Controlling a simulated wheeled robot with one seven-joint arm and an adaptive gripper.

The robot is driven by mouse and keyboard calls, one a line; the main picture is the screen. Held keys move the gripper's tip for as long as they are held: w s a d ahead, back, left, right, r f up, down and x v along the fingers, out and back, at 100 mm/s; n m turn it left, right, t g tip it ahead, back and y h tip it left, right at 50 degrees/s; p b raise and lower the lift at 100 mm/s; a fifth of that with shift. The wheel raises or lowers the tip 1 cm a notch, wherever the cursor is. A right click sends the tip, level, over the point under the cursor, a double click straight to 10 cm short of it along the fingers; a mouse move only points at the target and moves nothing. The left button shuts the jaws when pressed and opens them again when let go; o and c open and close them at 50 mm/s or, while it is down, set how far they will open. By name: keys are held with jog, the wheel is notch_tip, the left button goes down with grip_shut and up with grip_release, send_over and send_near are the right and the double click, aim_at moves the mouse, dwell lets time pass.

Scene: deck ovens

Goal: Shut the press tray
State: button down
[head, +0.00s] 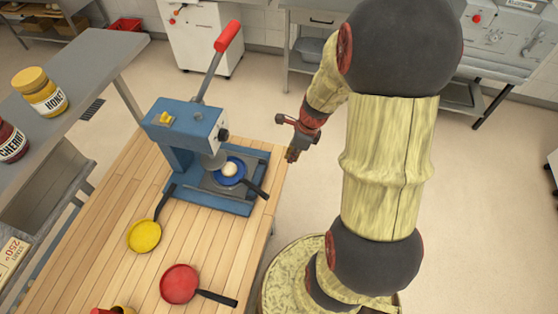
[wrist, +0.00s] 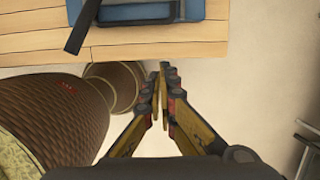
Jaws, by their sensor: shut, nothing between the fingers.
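The blue press (head: 190,135) stands on the wooden table, with its red-tipped lever (head: 215,62) raised. Its press tray (head: 240,185) lies at the base, under the press head. I cannot tell how far the tray is out. My gripper (head: 292,154) is shut and empty, off the table's right edge, to the right of the press and apart from it. In the wrist view my closed fingertips (wrist: 164,68) are just below the table edge, and part of the blue base (wrist: 150,12) shows above.
A yellow pan (head: 144,236) and a red pan (head: 179,284) lie on the table (head: 110,215) in front of the press. A honey jar (head: 38,92) and a cherry jar (head: 10,142) stand on the grey counter at left.

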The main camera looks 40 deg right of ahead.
aim_at(259, 169)
jog(key=w+a+f+b, duration=0.1)
jog(key=f, duration=0.2)
jog(key=w+a+f, duration=0.1)
jog(key=f, duration=0.2)
jog(key=w+a+f+b, duration=0.1)
jog(key=f, duration=0.2)
jog(key=shift+w+f+b, duration=0.2)
jog(key=shift+w+b, duration=0.1)
jog(key=shift+w, duration=0.1)
jog(key=shift+w+a, duration=0.25)
jog(key=shift+w, duration=0.2)
jog(key=shift+w+a, duration=0.1)
jog(key=w+a+p, duration=0.1)
jog(key=w, duration=0.1)
jog(key=w+a+p, duration=0.1)
jog(key=a+p, duration=0.1)
jog(key=shift+w+r, duration=0.1)
jog(key=shift+w, duration=0.25)
jog(key=shift+w+a+p, duration=0.2)
jog(key=shift+w+p, duration=0.15)
jog(key=shift+s, duration=0.1)
